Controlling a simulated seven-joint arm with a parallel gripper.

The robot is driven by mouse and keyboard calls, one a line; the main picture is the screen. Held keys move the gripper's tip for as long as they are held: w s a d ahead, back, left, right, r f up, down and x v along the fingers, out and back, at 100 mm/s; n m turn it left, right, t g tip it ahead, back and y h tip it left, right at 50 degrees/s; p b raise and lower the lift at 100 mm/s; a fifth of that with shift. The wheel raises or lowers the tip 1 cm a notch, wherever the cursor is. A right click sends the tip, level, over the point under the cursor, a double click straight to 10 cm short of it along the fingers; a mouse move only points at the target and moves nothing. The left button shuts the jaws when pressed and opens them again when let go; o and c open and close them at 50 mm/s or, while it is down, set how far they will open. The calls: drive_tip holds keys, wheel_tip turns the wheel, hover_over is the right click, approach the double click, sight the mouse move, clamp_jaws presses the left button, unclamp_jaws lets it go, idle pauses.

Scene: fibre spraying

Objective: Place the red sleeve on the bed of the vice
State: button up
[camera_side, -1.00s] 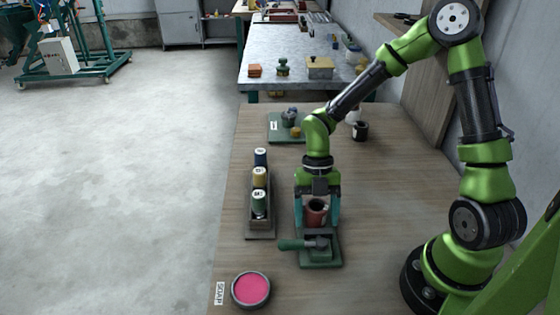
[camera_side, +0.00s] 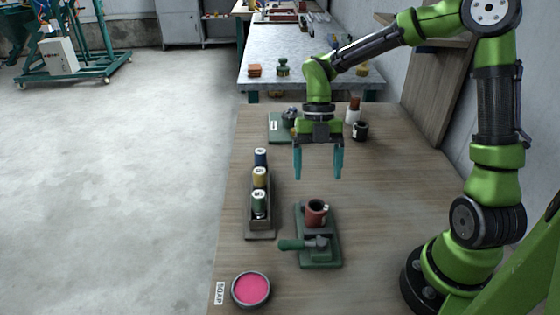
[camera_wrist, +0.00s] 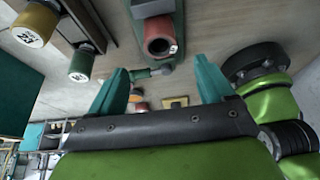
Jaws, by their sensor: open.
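The red sleeve (camera_side: 316,211) stands upright on the bed of the green vice (camera_side: 330,257), behind the vice's handle and screw. In the wrist view the red sleeve (camera_wrist: 160,38) shows its dark open bore and a small white tag. My gripper (camera_side: 318,177) is open and empty. It hangs above and behind the vice, clear of the sleeve. In the wrist view my teal fingers (camera_wrist: 160,80) are spread wide with nothing between them.
A rack (camera_side: 262,222) with blue, yellow and green sleeves stands left of the vice. A round pot of pink stuff (camera_side: 251,290) sits at the front. A green plate (camera_side: 278,133) with a fixture, a dark cup (camera_side: 360,131) and a bottle (camera_side: 352,112) stand at the back.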

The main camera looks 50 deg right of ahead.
drive_tip(key=s+a+r+m+t, duration=0.1)
drive_tip(key=s+r+m+t, duration=0.3)
drive_tip(key=m, duration=1.1)
drive_tip(key=s+a+r+m+t+h, duration=0.1)
drive_tip(key=s+r+m+t, duration=0.4)
drive_tip(key=m, duration=1.1)
wheel_tip(320, 180, up, 3)
drive_tip(key=shift+t, duration=0.7)
